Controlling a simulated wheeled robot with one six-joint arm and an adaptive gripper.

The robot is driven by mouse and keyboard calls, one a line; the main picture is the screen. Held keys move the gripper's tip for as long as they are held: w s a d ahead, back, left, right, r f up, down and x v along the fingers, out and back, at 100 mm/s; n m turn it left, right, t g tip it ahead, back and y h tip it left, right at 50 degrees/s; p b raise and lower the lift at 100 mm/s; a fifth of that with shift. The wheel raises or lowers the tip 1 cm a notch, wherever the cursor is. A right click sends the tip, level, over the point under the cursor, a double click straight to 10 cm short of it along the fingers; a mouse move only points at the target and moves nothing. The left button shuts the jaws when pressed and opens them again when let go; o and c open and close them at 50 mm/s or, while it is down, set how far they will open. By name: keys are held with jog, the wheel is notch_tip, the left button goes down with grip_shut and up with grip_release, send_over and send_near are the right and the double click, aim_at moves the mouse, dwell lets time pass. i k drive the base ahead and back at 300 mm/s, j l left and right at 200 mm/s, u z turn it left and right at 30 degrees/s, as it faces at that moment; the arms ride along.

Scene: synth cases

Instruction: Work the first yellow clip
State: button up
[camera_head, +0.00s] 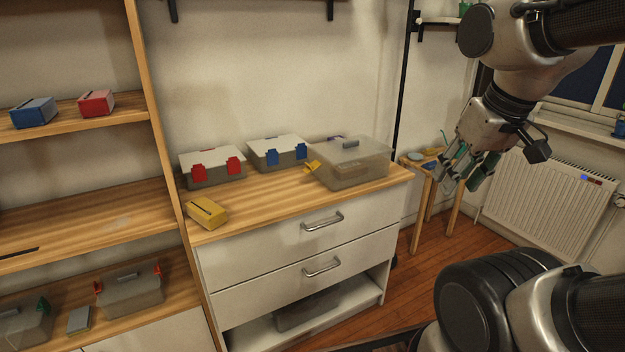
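A yellow clip (312,167) sticks out from the left side of a translucent grey box (362,172) on the white cabinet's wooden top. I cannot tell if it is latched. It is the only yellow clip I can make out. The box has a clear lid with a grey handle (350,145). A small purple piece (334,138) shows at the box's back edge. My gripper (461,181) hangs to the right of the box, well apart from it, in front of the radiator and small wooden stand. Its fingers are apart, with nothing seen between them.
A box with red clips (215,175) and one with blue clips (278,157) stand left of the translucent box. A yellow block (207,212) lies at the cabinet top's left front. The front middle of the top is clear. A wooden shelf unit (166,130) borders the left.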

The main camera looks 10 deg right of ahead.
aim_at(315, 164)
jog(key=i+j, duration=0.15)
jog(key=j, duration=0.4)
jog(key=i+j+z, duration=0.1)
jog(key=j, duration=0.4)
jog(key=i+j, duration=0.1)
jog(key=j, duration=0.45)
jog(key=z, duration=0.05)
